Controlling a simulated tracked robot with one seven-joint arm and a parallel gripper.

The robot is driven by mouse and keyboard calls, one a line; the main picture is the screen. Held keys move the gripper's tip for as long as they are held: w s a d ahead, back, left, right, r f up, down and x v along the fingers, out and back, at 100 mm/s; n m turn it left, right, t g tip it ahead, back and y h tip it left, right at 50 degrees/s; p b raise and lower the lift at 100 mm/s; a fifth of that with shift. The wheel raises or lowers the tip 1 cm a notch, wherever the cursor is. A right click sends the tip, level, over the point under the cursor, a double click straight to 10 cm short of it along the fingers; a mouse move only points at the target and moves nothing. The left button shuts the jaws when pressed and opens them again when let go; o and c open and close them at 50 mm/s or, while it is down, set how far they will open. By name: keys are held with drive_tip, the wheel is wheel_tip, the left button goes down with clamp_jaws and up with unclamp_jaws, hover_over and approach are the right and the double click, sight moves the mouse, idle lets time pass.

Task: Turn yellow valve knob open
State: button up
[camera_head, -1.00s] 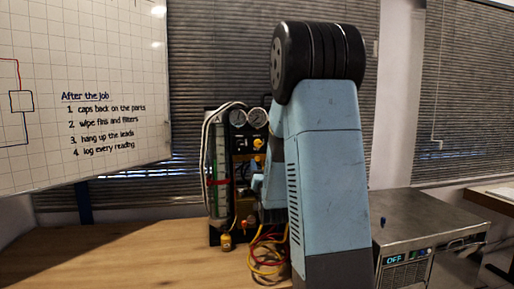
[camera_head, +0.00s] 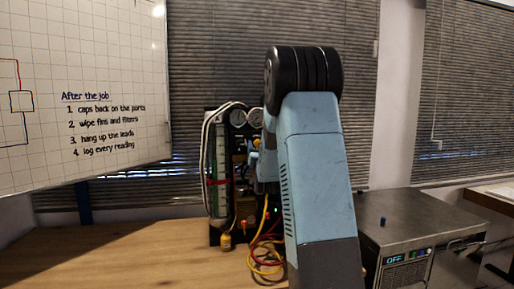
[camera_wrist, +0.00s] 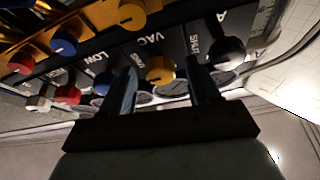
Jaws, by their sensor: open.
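The gauge rig (camera_head: 228,135) stands on the bench in the head view, partly hidden by my arm. In the wrist view, its panel (camera_wrist: 115,60) shows two yellow knobs. One yellow knob (camera_wrist: 160,72) appears between the fingers of my gripper (camera_wrist: 163,70), near the VAC lettering. The other yellow knob (camera_wrist: 131,14) is farther up in the picture, beyond the fingertips. The gripper is open, with a finger on either side of the nearer yellow knob in the picture. I cannot tell whether either finger touches it. In the head view my arm hides the fingers.
Around them in the wrist view are a blue knob (camera_wrist: 103,83), a red knob (camera_wrist: 68,95) and a black knob (camera_wrist: 230,52). In the head view, yellow and red hoses (camera_head: 262,250) hang at the rig's foot. A metal unit (camera_head: 420,235) stands right. The bench (camera_head: 130,250) is clear left.

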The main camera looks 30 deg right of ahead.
drive_tip(key=shift+w+d+r, duration=0.2)
drive_tip(key=shift+w, duration=0.25)
drive_tip(key=shift+c, duration=0.4)
drive_tip(key=c, duration=1)
drive_tip(key=shift+o, duration=0.2)
drive_tip(key=shift+n+y, duration=0.3)
drive_tip(key=shift+n, duration=0.3)
drive_tip(key=n+y, duration=0.3)
drive_tip(key=n, duration=0.4)
drive_tip(key=n+g+y, duration=0.1)
drive_tip(key=n+y, duration=0.2)
drive_tip(key=n, duration=0.4)
drive_tip(key=n+g+y, duration=0.1)
drive_tip(key=n+y, duration=0.2)
drive_tip(key=n, duration=0.5)
drive_tip(key=shift+d+r, duration=0.1)
drive_tip(key=shift+r, duration=0.05)
drive_tip(key=shift+n+g, duration=0.3)
